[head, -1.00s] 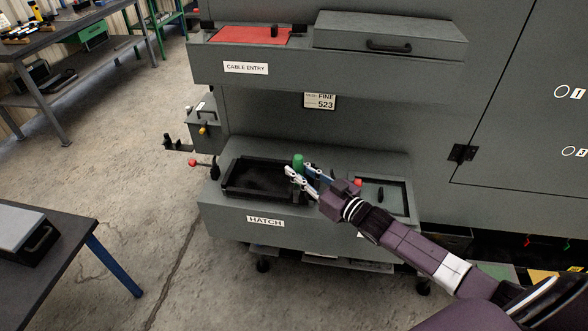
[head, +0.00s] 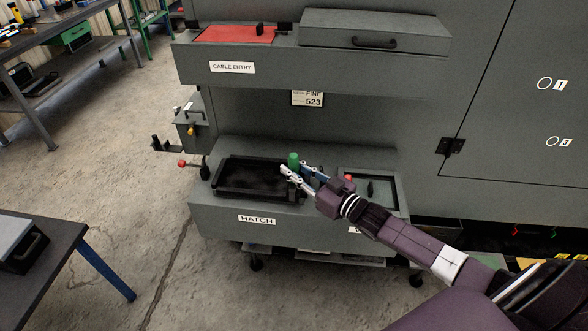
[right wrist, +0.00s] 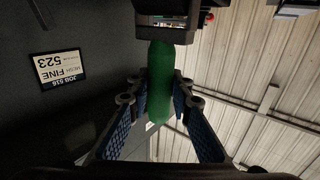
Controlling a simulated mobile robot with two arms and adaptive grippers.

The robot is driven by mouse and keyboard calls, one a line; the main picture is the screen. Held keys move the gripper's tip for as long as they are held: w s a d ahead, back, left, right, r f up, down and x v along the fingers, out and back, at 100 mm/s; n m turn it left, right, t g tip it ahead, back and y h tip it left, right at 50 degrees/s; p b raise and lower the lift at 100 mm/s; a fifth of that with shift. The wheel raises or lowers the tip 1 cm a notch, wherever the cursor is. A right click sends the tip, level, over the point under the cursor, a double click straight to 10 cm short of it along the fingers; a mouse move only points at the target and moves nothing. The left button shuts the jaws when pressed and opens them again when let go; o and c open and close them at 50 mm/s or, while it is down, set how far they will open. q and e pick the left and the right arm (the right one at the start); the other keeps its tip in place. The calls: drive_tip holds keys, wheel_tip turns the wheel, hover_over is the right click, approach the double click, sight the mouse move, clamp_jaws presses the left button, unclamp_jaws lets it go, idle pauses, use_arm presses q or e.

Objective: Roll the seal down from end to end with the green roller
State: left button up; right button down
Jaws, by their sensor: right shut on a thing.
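My right gripper (head: 300,172) is shut on the green roller (head: 293,160), which stands up between the fingers at the right end of the hatch. In the right wrist view the roller (right wrist: 160,85) shows as a green cylinder between the blue-padded fingers, its upper end against a dark block. The hatch (head: 222,190) is a dark rectangular recess with a black rim, above the HATCH label. The seal cannot be told apart from this black rim, and the gripper hides part of its right end. My left gripper is not in view.
A second recessed panel (head: 388,197) with a red knob lies right of the hatch, under my right arm. A red-knobbed lever (head: 183,163) juts out at the left. The CABLE ENTRY shelf (head: 300,70) overhangs above. A table (head: 40,240) stands at lower left.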

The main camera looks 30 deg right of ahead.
sight(294, 155)
drive_tip(key=shift+f, duration=0.1)
wheel_tip(294, 155, up, 7)
drive_tip(key=p, duration=0.6)
drive_tip(key=shift+r+p, duration=0.2)
drive_tip(key=shift+p, duration=0.15)
drive_tip(key=shift+f, duration=0.1)
